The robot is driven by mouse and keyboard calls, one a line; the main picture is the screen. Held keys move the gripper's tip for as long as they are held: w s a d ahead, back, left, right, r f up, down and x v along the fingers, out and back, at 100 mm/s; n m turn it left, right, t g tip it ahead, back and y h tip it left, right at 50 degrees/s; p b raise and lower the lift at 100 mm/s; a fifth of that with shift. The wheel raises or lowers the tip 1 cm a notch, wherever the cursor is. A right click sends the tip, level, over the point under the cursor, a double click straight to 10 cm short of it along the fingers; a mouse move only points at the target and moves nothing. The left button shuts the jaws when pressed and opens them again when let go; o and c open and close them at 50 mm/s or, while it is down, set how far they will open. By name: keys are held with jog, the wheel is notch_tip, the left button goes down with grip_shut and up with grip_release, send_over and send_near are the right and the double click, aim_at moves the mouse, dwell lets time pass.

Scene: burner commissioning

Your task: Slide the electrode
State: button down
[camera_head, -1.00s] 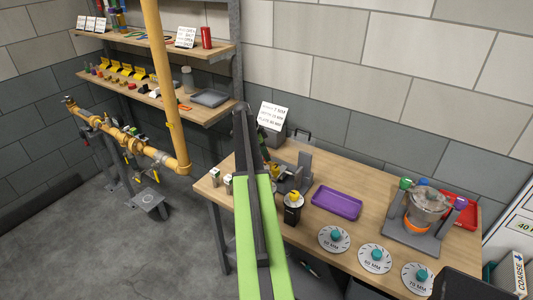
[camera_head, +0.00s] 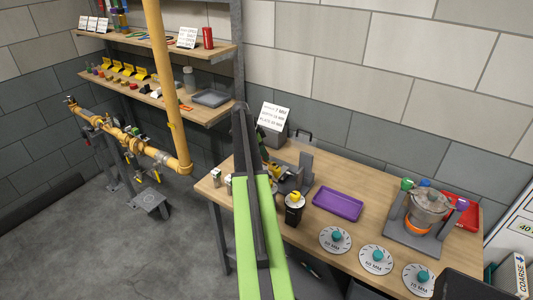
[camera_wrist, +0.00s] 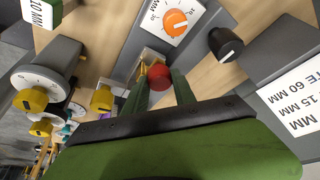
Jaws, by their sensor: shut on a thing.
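In the wrist view, my gripper (camera_wrist: 159,90) has its two green fingers on either side of a red round knob (camera_wrist: 160,77). The fingers are shut on this knob, which sits at a grey fixture (camera_wrist: 128,58) with a wooden-looking surface behind it. A thin yellow part (camera_wrist: 142,76) shows just left of the knob. Whether the knob belongs to the electrode cannot be told, and what lies below it is hidden. In the head view, my arm covers the gripper and the knob, near a grey fixture (camera_head: 305,170) on the bench.
An orange dial (camera_wrist: 175,21) and a black knob (camera_wrist: 226,44) are close beyond the fingers. Yellow knobs (camera_wrist: 32,100) stand at left. The bench also carries a purple tray (camera_head: 338,204), discs with teal knobs (camera_head: 376,259) and a pot on a stand (camera_head: 428,208).

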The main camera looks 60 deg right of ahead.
jog(key=c, duration=1)
grip_release()
jog(key=shift+c, duration=0.2)
jog(key=shift+w+a+r+p, duration=0.1)
jog(key=shift+w+r+p, duration=0.05)
jog(key=shift+r+p, duration=0.45)
jog(key=p+v, duration=1.5)
jog(key=v, duration=0.1)
